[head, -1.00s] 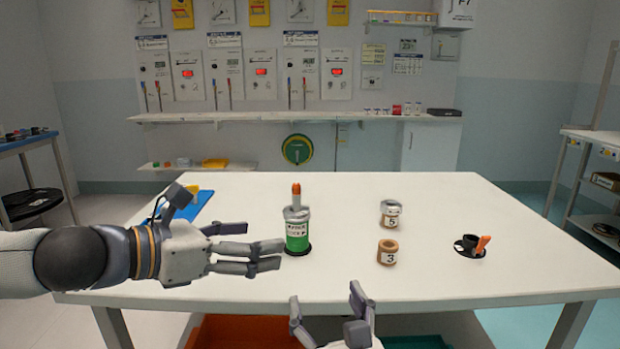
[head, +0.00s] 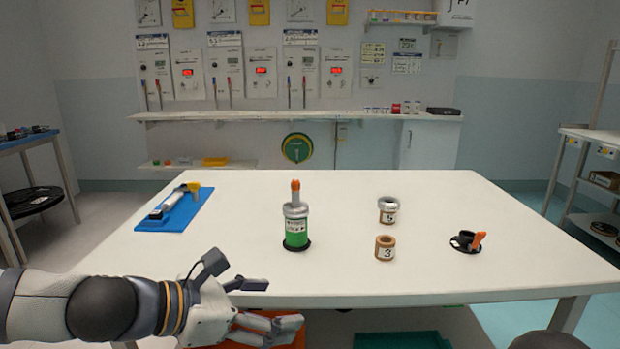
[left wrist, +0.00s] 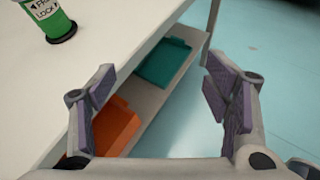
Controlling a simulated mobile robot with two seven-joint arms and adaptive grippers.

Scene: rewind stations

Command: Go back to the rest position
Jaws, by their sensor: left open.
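My left gripper (head: 268,308) is open and empty at the table's front edge, low and left of centre in the head view. In the left wrist view its spread fingers (left wrist: 165,110) have nothing between them. My right gripper is not in view; only a dark rounded part shows at the bottom right of the head view. The green canister (head: 296,229) with an orange-tipped top stands upright on the white table (head: 340,270), apart from my left gripper. It also shows in the left wrist view (left wrist: 50,20), cut off at the top.
Rings marked 5 (head: 388,211) and 3 (head: 385,248) stand right of the canister. A dark holder with an orange lever (head: 468,242) is further right. A blue mat (head: 176,212) with a tool lies left. Below the table are an orange bin (left wrist: 115,128) and a teal bin (left wrist: 163,62).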

